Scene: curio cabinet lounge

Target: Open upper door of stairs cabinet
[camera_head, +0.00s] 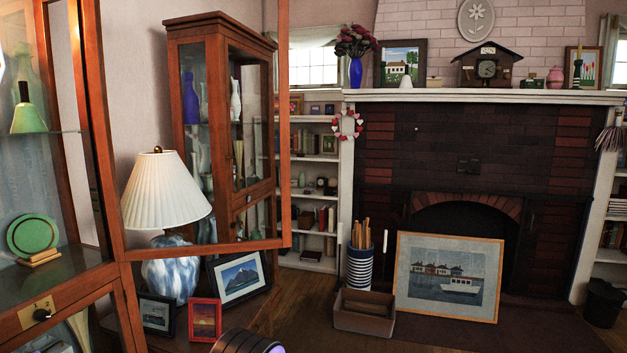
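A tall wooden glass cabinet (103,170) stands close at the left edge. A wood-framed glass door (287,130) extends from its upper part to the right, swung open. Its bottom rail (200,250) crosses in front of the lamp. A dark knob (42,315) on a brass plate sits below the upper section. A second wooden glass cabinet (205,22) stands farther back, seen through the open door's glass, and its upper door looks shut. I cannot tell from the picture which cabinet is by the stairs. Neither of my grippers is in view.
A lamp (165,190) and framed pictures (239,277) stand on a low wooden surface behind the door. A brick fireplace (465,160), a boat picture (448,275), a striped bin (360,268) and a brown box (363,312) are beyond. Floor shows at the lower middle.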

